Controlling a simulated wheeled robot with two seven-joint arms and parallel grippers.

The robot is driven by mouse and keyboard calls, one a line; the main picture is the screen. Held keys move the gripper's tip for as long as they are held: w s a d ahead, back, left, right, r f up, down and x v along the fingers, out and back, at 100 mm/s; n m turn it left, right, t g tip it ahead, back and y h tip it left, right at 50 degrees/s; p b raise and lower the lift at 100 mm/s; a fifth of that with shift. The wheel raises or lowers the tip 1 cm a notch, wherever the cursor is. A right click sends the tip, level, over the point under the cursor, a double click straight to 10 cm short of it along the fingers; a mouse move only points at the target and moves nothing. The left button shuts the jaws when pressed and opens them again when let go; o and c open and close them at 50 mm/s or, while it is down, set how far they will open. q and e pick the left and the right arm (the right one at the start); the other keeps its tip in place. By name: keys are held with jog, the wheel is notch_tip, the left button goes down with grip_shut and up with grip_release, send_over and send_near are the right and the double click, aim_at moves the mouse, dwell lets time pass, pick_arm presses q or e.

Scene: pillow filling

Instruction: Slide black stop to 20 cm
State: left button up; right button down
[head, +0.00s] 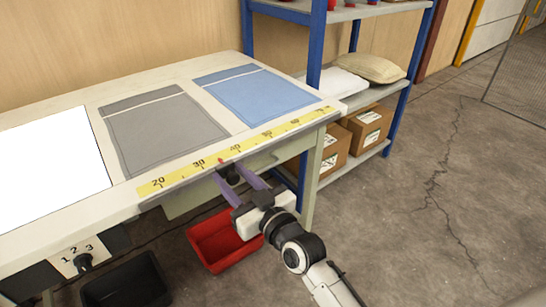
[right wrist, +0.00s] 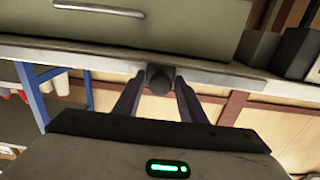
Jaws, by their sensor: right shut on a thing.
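The black stop (head: 231,174) is a dark round knob at the table's front edge. A small red mark (head: 220,160) above it lies between 30 and 40 on the yellow ruler (head: 180,176). The ruler's 20 is further left along the same edge. My right gripper (head: 233,179) reaches in from the front and is shut on the stop, with a purple finger on either side. In the right wrist view the knob (right wrist: 160,79) sits between the fingertips, below a drawer front. My left gripper is not in view.
A grey cloth (head: 160,130) and a blue cloth (head: 255,95) lie on the table behind the ruler. A red bin (head: 215,243) and a black bin (head: 125,284) are below the front edge. A blue-framed shelf (head: 318,55) stands at the right.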

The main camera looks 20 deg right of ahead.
jog(key=shift+s+a+f, duration=0.1)
jog(key=shift+a, duration=0.35)
jog(key=c, duration=1.5)
grip_release()
jog(key=shift+d, duration=0.1)
jog(key=shift+s, duration=0.15)
jog(key=v, duration=1)
